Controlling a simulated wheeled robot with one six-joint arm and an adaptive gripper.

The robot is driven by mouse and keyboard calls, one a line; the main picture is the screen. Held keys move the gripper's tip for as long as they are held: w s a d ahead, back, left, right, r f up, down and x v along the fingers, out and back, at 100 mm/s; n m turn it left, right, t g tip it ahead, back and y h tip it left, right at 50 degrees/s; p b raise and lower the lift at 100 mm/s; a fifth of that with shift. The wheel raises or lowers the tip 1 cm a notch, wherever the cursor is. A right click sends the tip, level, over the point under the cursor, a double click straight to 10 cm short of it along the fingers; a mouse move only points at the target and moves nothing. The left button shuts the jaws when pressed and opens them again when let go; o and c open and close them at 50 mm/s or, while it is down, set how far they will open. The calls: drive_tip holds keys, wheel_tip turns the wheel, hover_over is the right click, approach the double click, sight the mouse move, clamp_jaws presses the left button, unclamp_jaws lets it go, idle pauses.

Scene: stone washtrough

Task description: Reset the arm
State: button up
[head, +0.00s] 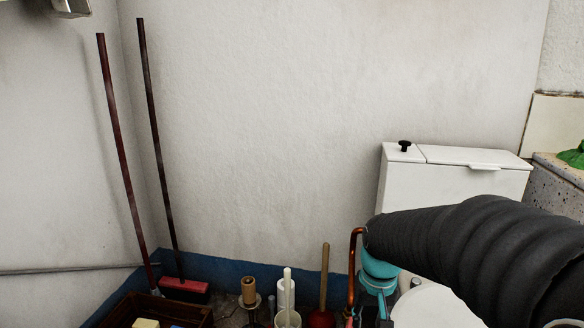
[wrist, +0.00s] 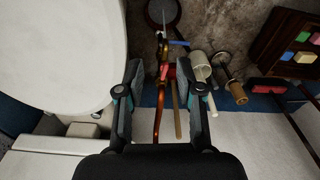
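My gripper (wrist: 160,68) is open in the wrist view, with its two dark fingers wide apart. Nothing is held between them. An orange-brown copper pipe (wrist: 159,112) and a wooden plunger handle (wrist: 177,115) show in the gap, beyond the fingers; I cannot tell the distance. In the head view my black-sleeved arm reaches in from the right, with teal parts hanging down at its end. The fingertips are not clearly visible there.
A white toilet cistern (head: 450,180) stands behind my arm; the round white toilet lid (wrist: 55,50) is left of the gripper. The copper pipe (head: 353,265), plunger (head: 324,285), paper roll holder (head: 249,292), red broom (head: 184,289) and wooden crate (head: 190,312) stand lower left. Wall above is clear.

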drive_tip(key=s+r+t+p, duration=0.3)
drive_tip(key=s+r, duration=0.8)
drive_tip(key=s, duration=0.4)
drive_tip(key=shift+s+r+n+t, duration=0.2)
drive_tip(key=shift+r+n+t, duration=0.15)
drive_tip(key=shift+t, duration=0.55)
